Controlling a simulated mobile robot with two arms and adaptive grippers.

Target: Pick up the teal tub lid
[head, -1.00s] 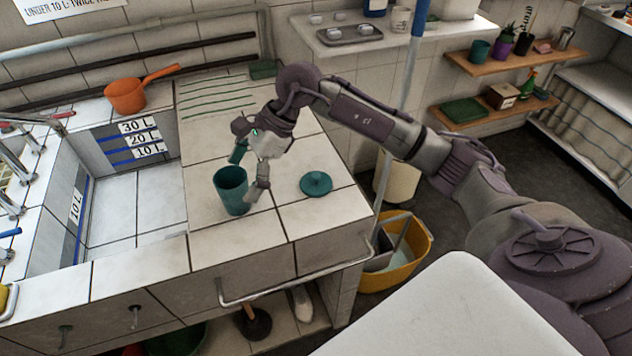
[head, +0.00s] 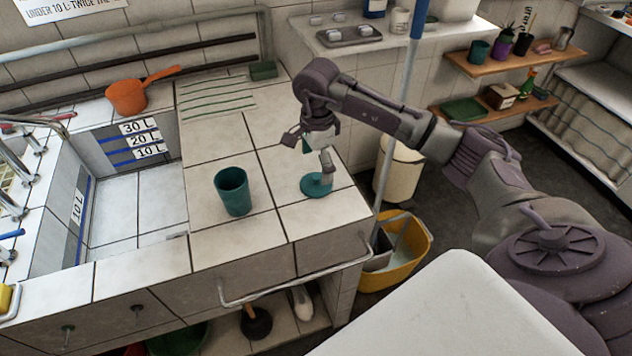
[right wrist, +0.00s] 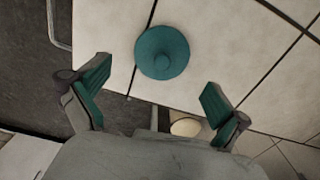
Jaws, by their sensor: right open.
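The teal tub lid (head: 314,187) is a round disc with a small knob, lying flat on the tiled counter near its right edge. In the right wrist view the lid (right wrist: 162,53) lies ahead of the fingertips, between their lines. My right gripper (head: 317,158) is above the lid, and one finger hides part of it in the head view. In the right wrist view the right gripper (right wrist: 153,92) is open and empty, its teal pads wide apart. The teal tub (head: 232,192) stands upright and open to the left of the lid. My left gripper is not in view.
The tiled sink (head: 120,210) is at the left, with an orange saucepan (head: 126,97) behind it. A metal rail (head: 290,291) runs along the counter's front. Counter around the tub is clear.

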